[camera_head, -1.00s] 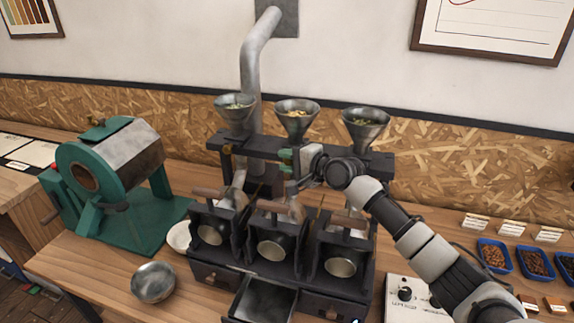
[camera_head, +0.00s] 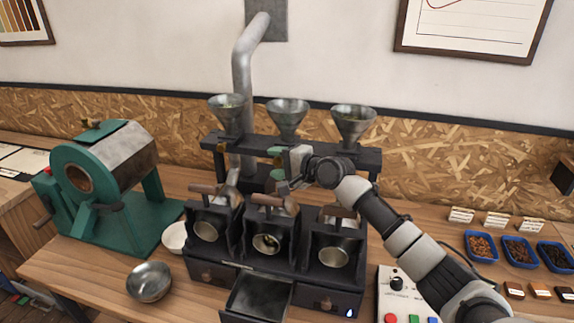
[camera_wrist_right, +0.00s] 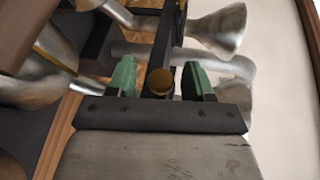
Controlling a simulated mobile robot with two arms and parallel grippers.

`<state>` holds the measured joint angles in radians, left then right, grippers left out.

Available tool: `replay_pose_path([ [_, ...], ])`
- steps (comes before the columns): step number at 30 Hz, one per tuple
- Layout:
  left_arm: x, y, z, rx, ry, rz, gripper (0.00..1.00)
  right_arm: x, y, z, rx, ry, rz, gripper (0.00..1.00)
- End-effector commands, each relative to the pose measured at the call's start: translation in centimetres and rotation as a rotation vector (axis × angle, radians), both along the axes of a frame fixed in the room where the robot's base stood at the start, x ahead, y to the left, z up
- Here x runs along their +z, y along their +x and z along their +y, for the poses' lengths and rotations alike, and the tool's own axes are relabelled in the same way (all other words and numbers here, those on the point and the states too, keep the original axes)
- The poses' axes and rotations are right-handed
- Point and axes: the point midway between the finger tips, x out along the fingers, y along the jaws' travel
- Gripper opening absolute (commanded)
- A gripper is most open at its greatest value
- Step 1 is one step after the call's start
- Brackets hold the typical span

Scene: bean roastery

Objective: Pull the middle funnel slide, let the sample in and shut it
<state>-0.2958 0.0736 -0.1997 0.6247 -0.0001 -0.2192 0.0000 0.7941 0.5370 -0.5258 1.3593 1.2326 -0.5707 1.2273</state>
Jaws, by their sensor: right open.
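The middle funnel (camera_head: 287,117) stands on the dark rack behind the sample roasters; I see no beans at its mouth from here. My right gripper (camera_head: 277,163) is at the rack below this funnel, its green fingertips apart. In the right wrist view a round brass knob (camera_wrist_right: 160,83) sits between the open fingers, with gaps on both sides. Whether the slide is in or out is hidden by the gripper. Some beans show in the round opening of the middle roaster (camera_head: 267,243). My left gripper is out of view.
The left funnel (camera_head: 226,113) and right funnel (camera_head: 353,123) flank the middle one. A drawer (camera_head: 258,298) is pulled out below the roasters. A metal bowl (camera_head: 149,281), a green roaster (camera_head: 115,190) and a control box (camera_head: 402,295) stand around.

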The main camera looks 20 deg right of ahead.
Motion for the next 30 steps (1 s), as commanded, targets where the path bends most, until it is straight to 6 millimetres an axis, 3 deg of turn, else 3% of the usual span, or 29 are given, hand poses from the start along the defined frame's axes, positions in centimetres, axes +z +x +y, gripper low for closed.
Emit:
replay_pose_path([
  [16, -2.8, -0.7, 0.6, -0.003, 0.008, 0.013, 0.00, 1.6, -7.5, -4.8, 0.001, -0.004, 0.000, 0.51],
  [21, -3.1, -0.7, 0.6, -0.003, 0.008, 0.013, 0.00, 2.0, -8.5, -5.4, 0.002, -0.003, 0.003, 0.51],
  [30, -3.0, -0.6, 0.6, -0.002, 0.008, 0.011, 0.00, 2.1, -8.6, -5.4, 0.001, -0.002, 0.002, 0.51],
])
